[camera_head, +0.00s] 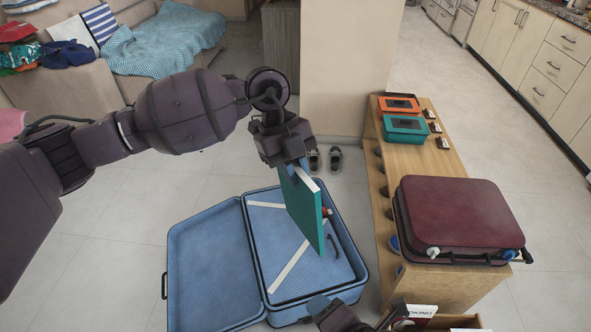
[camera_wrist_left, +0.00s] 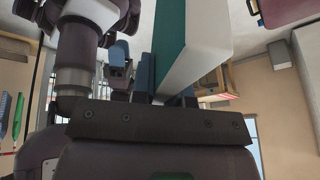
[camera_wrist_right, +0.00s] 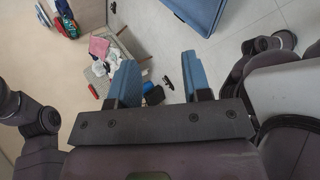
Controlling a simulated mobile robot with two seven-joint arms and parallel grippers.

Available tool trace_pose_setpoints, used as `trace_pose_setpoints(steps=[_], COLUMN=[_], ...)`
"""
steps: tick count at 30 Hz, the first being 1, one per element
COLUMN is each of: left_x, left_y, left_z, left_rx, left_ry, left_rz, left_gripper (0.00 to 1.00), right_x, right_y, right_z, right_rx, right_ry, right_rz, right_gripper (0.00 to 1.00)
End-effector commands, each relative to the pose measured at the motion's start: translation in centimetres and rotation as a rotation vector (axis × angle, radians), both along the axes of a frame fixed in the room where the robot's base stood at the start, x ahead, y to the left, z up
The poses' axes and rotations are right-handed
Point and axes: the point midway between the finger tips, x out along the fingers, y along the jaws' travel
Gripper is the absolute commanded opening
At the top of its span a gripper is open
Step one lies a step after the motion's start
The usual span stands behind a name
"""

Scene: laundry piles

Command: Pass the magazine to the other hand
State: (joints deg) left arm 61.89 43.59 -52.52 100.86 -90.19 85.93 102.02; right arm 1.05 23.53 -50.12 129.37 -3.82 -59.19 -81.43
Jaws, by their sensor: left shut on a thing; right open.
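The magazine (camera_head: 303,208) is a teal, book-like slab with a white edge. My left gripper (camera_head: 292,163) is shut on its upper end and holds it hanging above the open blue suitcase. In the left wrist view the magazine (camera_wrist_left: 187,45) rises from between the blue fingers (camera_wrist_left: 165,90). My right gripper (camera_wrist_right: 160,80) is open and empty in the right wrist view, with its blue fingers apart. In the head view only part of my right arm shows at the bottom edge, below and apart from the magazine.
The open blue suitcase (camera_head: 203,262) lies on the tiled floor. A wooden bench (camera_head: 437,168) at the right carries a maroon suitcase (camera_head: 462,213), a teal box (camera_head: 404,128) and an orange box (camera_head: 399,104). Shoes (camera_head: 335,159) stand by the wall. A sofa (camera_head: 140,88) is at the back left.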

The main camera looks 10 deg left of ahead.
Motion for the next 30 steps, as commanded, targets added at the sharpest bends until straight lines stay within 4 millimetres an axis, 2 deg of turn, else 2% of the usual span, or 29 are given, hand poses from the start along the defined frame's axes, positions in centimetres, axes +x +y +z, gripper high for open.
trace_pose_setpoints(steps=[8, 12, 18, 21, 24, 27, 30], left_x=[0.0, 0.0, 0.0, 0.0, 0.0, 0.0, 0.0], left_y=[0.0, 0.0, 0.0, 0.0, 0.0, 0.0, 0.0], left_z=[0.1, 0.1, 0.1, 0.1, 0.1, 0.1, 0.1], left_rx=[-0.001, -0.001, -0.001, -0.001, -0.001, -0.001, -0.001], left_ry=[-0.001, -0.001, -0.001, -0.001, -0.001, -0.001, -0.001], left_rz=[-0.001, -0.001, -0.001, -0.001, -0.001, -0.001, -0.001], left_gripper=[0.00, 0.00, 0.00, 0.00, 0.00, 0.00, 0.00], right_x=[-1.0, -2.3, -4.6, -5.2, -4.5, -3.9, -3.5], right_y=[-6.4, -11.2, -18.3, -21.8, -24.7, -26.5, -26.4], right_z=[-5.3, -8.3, -11.5, -12.4, -12.4, -12.2, -11.9], right_rx=[0.220, 0.344, 0.530, 0.655, 0.815, 0.973, 1.124], right_ry=[0.242, 0.339, 0.403, 0.399, 0.366, 0.351, 0.366], right_rz=[-0.454, -0.731, -1.103, -1.276, -1.408, -1.492, -1.534], right_gripper=[0.44, 0.44, 0.44, 0.44, 0.44, 0.44, 0.44])
